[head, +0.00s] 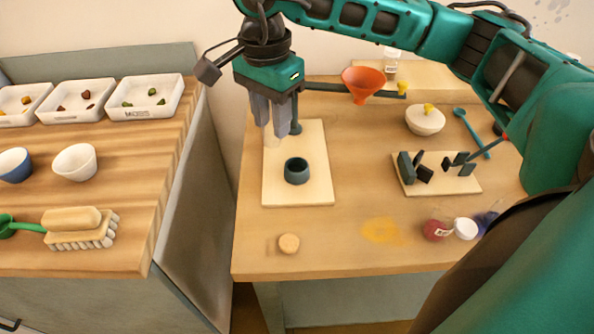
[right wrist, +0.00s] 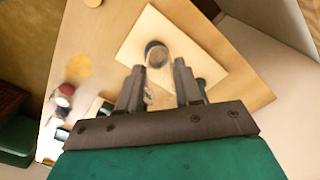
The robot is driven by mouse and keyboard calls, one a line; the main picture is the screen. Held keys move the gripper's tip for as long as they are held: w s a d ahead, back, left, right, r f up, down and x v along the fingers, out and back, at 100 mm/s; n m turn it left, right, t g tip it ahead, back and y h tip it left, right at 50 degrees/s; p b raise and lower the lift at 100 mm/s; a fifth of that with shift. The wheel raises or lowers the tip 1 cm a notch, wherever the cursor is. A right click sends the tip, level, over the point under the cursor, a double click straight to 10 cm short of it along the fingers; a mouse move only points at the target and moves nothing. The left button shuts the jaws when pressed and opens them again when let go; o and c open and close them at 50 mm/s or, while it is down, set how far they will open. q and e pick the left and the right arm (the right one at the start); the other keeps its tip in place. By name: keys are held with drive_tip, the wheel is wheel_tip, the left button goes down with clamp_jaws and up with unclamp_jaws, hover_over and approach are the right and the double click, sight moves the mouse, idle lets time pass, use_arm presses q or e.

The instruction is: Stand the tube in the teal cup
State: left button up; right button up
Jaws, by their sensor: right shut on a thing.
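The teal cup (head: 297,171) stands upright on a pale board; its open mouth faces up, and it also shows in the right wrist view (right wrist: 157,53). My right gripper (head: 275,130) points down above the board, behind and a little left of the cup. It is shut on the tube (head: 272,140), a pale, see-through thing whose lower end shows faintly below the fingers. In the right wrist view the tube (right wrist: 158,92) shows pale between the fingers of my gripper (right wrist: 158,75). The tube is apart from the cup. My left gripper is not in view.
A round cork-like piece (head: 289,243) lies in front.

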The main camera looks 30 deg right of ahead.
drive_tip(key=m, duration=0.2)
drive_tip(key=r+m, duration=0.1)
drive_tip(key=m, duration=0.1)
drive_tip(key=d+r+m, duration=0.1)
drive_tip(key=shift+m, duration=0.4)
drive_tip(key=d+r+m, duration=0.4)
drive_tip(key=r+m, duration=0.3)
drive_tip(key=m, duration=1.3)
drive_tip(key=shift+s+a+f+b, duration=0.15)
drive_tip(key=shift+f+b, duration=0.55)
drive_tip(key=shift+f, duration=4.3)
drive_tip(key=shift+s+a+f+b, duration=0.1)
drive_tip(key=shift+f+b, duration=0.55)
drive_tip(key=shift+f, duration=4.3)
